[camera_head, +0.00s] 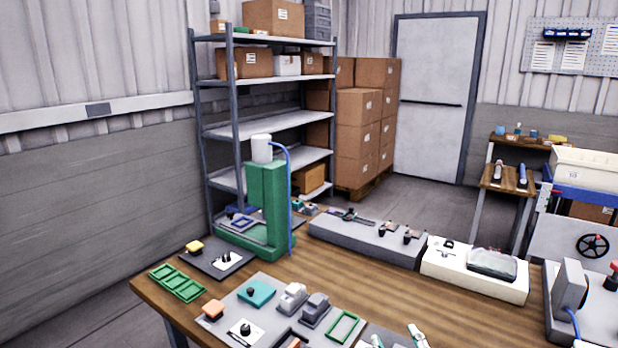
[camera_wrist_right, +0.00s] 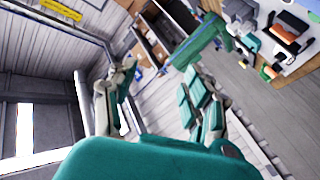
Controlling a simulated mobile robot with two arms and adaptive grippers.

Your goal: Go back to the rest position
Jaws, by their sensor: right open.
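My right gripper (camera_head: 396,338) shows at the bottom edge of the head view, above the near part of the wooden workbench (camera_head: 400,288). Its two pale fingertips stand apart with nothing between them. In the right wrist view the same gripper (camera_wrist_right: 162,95) is open and empty, with its green body filling the bottom. The wrist view is tilted, with wall and floor behind the fingers. My left gripper is in neither view.
A tall green stand (camera_head: 266,200) with a white cylinder and blue hose rises at the bench's far left. A grey tray (camera_head: 270,310) with several parts lies near the right gripper. A grey block (camera_head: 350,240) and white block (camera_head: 475,272) line the far edge. Bare wood lies between.

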